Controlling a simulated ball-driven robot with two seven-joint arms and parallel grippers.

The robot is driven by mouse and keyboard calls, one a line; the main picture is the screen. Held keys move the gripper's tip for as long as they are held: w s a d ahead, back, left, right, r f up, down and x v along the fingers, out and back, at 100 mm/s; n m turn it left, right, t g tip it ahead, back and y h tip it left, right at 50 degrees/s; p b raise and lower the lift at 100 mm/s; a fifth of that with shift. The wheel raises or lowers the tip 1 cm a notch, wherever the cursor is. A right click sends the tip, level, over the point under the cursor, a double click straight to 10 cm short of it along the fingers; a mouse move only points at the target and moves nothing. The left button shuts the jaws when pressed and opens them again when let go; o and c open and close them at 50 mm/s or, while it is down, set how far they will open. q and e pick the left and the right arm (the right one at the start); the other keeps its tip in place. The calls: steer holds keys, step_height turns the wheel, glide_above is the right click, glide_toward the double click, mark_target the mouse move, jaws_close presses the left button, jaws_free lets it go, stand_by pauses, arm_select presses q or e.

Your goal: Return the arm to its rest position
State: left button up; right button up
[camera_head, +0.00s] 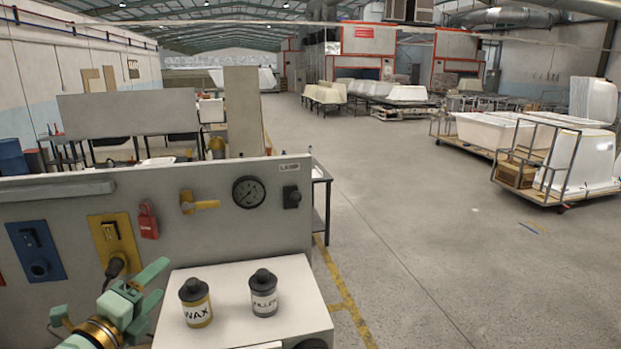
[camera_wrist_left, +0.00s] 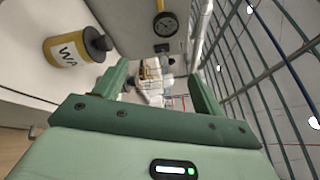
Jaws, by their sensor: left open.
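My left gripper (camera_head: 157,284) is at the lower left in the head view, a green two-finger gripper with its fingers apart and nothing between them. It is left of the white-topped stand (camera_head: 243,328) and in front of the grey panel (camera_head: 140,245). The wrist view also shows its open fingers (camera_wrist_left: 160,88), with empty space between them. A yellow can marked WAX (camera_head: 196,305) with a black cap stands upright on the stand, just right of the gripper and apart from it. It also shows in the wrist view (camera_wrist_left: 70,49). My right gripper is not in view.
A grey can (camera_head: 263,295) stands right of the WAX can. The panel carries a gauge (camera_head: 249,192), a yellow valve handle (camera_head: 199,203), a red padlock (camera_head: 148,222) and a blue socket plate (camera_head: 36,252). White tub shells (camera_head: 580,160) sit on carts at right; open floor lies between.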

arm_select(q)
steer(key=s+d+f+n+g+y, duration=0.1)
steer(key=s+f+n+g+y, duration=0.85)
steer(key=s+f+n, duration=1.05)
steer(key=s+d+f+m+g+h+b, duration=0.15)
steer(key=f+b, duration=0.25)
steer(key=f, duration=1)
steer(key=s+d+f+g+h+b, duration=0.1)
steer(key=s+d+f+h+b, duration=0.3)
steer(key=f, duration=0.9)
steer(key=s+a+f+m+g+y+b, duration=0.15)
steer(key=f+b, duration=0.35)
steer(key=f, duration=0.9)
steer(key=s+f+n+g+h+b, duration=0.2)
steer(key=s+f+b, duration=0.8)
steer(key=s+f, duration=0.9)
step_height(320, 180, down, 5)
steer(key=shift+s+d+r+n+g, duration=0.1)
steer(key=shift+s+d+n+g, duration=0.4)
steer(key=shift+n, duration=0.5)
steer(key=shift+w+a, duration=0.1)
steer(key=shift+a, duration=0.05)
